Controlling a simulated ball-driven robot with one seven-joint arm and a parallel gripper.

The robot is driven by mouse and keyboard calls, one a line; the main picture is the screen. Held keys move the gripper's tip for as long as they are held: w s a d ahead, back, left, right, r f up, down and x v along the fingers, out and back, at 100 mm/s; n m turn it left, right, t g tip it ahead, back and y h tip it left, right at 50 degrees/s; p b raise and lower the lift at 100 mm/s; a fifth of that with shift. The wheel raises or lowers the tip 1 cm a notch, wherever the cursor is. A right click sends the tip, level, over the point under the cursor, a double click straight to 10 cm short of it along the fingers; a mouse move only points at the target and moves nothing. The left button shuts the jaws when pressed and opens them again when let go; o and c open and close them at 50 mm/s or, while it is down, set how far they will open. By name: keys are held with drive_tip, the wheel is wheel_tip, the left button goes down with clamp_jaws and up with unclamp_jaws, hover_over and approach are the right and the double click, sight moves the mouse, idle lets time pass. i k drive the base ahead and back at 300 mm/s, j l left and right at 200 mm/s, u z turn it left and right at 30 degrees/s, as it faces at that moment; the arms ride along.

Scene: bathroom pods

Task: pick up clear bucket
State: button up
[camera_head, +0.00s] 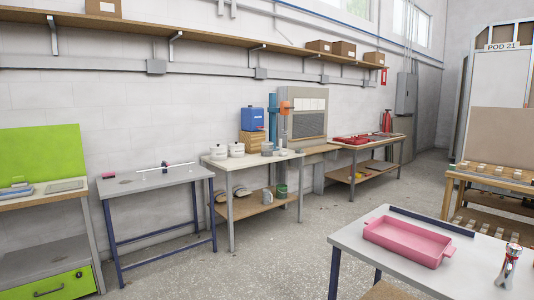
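I cannot make out a clear bucket for certain in the head view. Two small white lidded pots (227,151) stand on the light-topped table (245,163) against the wall. On that table's lower shelf are a grey mug-like vessel (267,196) and a green can (282,190), both small in the picture. My gripper and arm are not in view.
A grey table with a pink tray (408,240) and a chrome tap (510,262) is at the front right. A dark-legged table (150,182) and a green-backed bench (40,153) are at left. Concrete floor (275,255) between the tables is clear.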

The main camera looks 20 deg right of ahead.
sight(266, 148)
drive_tip(key=i+z, duration=0.3)
drive_tip(key=i, duration=0.35)
drive_tip(key=i+u, duration=0.2)
drive_tip(key=i, duration=0.45)
drive_tip(key=i+u, duration=0.15)
drive_tip(key=i, duration=0.5)
drive_tip(key=i+l+u, duration=0.2)
drive_tip(key=i, duration=0.45)
drive_tip(key=i+z, duration=0.1)
drive_tip(key=i, duration=0.55)
drive_tip(key=i+j+z, duration=0.15)
drive_tip(key=i, duration=0.5)
drive_tip(key=i+j+z, duration=0.1)
drive_tip(key=i, duration=0.5)
drive_tip(key=i+l+z, duration=0.25)
drive_tip(key=i+z, duration=0.15)
drive_tip(key=i, duration=0.35)
drive_tip(key=i+z, duration=0.4)
drive_tip(key=i, duration=0.3)
drive_tip(key=i+j+z, duration=0.15)
drive_tip(key=i+z, duration=0.25)
drive_tip(key=i, duration=0.35)
